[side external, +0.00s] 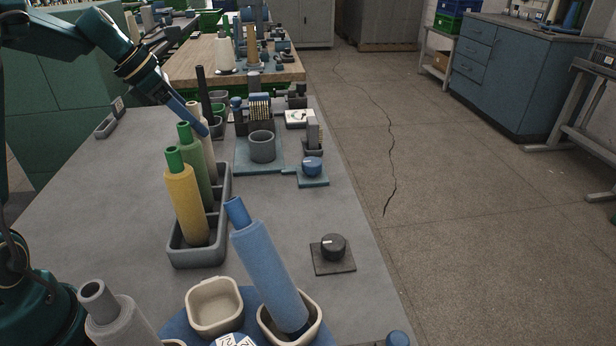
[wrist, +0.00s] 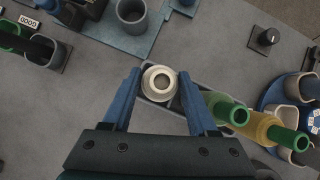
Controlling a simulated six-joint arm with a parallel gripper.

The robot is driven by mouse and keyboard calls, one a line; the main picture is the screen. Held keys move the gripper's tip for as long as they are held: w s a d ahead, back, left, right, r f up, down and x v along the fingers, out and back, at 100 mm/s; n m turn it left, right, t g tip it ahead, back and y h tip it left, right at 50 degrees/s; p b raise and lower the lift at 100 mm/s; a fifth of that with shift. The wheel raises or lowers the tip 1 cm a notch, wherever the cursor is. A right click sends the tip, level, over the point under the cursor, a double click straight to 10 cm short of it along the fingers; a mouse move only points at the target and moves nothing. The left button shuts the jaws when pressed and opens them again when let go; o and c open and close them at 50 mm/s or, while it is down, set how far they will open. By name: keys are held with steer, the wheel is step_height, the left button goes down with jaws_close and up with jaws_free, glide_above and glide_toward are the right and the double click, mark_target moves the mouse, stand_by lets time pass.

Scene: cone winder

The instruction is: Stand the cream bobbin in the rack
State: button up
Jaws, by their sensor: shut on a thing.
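The cream bobbin (side external: 211,158) is upright at the far end of the grey rack (side external: 198,259), behind the green bobbin (side external: 194,165) and the yellow bobbin (side external: 186,204), which stand in the nearer compartments. The cream bobbin's lower end is hidden, so I cannot tell whether it touches the rack floor. My gripper (side external: 203,130) has its blue fingers on the cream bobbin's upper part. In the wrist view, the cream bobbin's ringed top (wrist: 160,81) sits between the two fingers, shut on it, over the rack's end.
A blue bobbin (side external: 268,270) leans in a cream cup at the front, beside an empty cream cup (side external: 213,306). A grey bobbin (side external: 118,318) is at front left. A grey cup (side external: 262,146) and a blue knob (side external: 312,167) stand right of the rack. A tall dark bobbin (side external: 202,88) stands behind.

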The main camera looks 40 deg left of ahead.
steer(key=o, duration=1.3)
steer(key=shift+o, duration=0.2)
steer(key=v, duration=0.5)
steer(key=shift+r, duration=0.1)
